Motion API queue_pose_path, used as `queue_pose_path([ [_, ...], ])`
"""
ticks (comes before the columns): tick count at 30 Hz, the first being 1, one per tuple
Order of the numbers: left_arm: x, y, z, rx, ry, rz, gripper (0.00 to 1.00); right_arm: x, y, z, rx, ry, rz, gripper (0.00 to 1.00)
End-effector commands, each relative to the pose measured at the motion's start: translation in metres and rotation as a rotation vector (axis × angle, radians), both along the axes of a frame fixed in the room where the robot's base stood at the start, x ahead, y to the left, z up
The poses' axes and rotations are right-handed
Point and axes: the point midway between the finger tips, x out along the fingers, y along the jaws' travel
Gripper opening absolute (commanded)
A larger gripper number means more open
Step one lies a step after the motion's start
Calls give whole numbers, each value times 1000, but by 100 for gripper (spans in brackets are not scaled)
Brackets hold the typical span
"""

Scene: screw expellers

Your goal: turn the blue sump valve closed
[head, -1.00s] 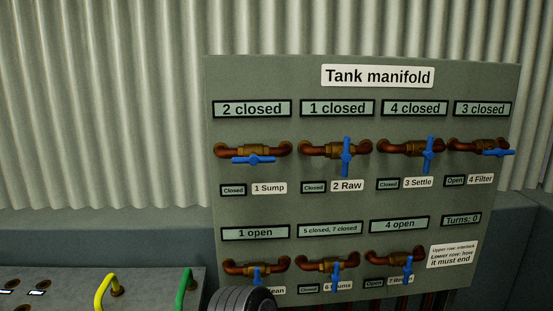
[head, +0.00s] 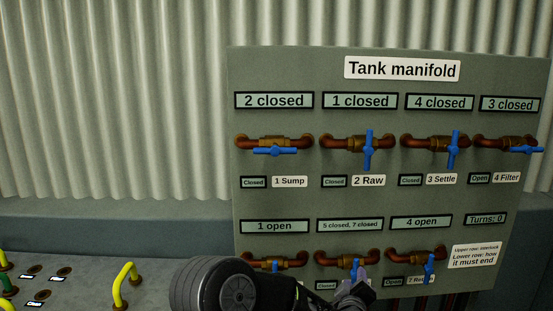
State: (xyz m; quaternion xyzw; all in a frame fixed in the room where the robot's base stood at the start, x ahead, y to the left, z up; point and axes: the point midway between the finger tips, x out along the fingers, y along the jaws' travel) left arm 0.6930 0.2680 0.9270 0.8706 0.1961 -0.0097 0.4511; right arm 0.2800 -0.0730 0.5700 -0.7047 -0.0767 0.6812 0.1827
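The blue sump valve handle (head: 275,151) sits at the top left of the tank manifold panel (head: 390,204). It lies horizontal, along its brass and copper pipe. The small tag below it reads "Closed", beside the "1 Sump" label (head: 290,182). The display above reads "2 closed". My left gripper (head: 356,287) shows at the bottom, in front of the lower row near the middle valve, below and to the right of the sump handle and apart from it. Its fingers are dark and small, so their opening is unclear. My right gripper is not in view.
Blue handles of 2 Raw (head: 368,150) and 3 Settle (head: 453,150) stand vertical; 4 Filter (head: 520,149) is horizontal. The lower valves are partly hidden by my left arm. A yellow handle (head: 124,285) rises from a console at lower left. The turns display (head: 486,219) reads 0.

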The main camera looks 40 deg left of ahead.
Motion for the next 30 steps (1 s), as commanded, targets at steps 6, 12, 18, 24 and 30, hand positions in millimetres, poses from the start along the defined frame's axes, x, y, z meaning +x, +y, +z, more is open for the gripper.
queue_pose_path([
  [6, -25, 108, 222, -184, -553, 429, 39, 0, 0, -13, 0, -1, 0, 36],
  [12, -76, 151, 304, -301, -792, 621, 39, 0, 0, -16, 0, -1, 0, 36],
  [18, -85, 157, 314, -320, -825, 650, 39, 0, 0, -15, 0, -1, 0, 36],
  [24, -84, 157, 313, -318, -823, 648, 39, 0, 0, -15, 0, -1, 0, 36],
  [30, -78, 167, 318, -315, -821, 649, 39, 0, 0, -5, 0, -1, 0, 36],
])
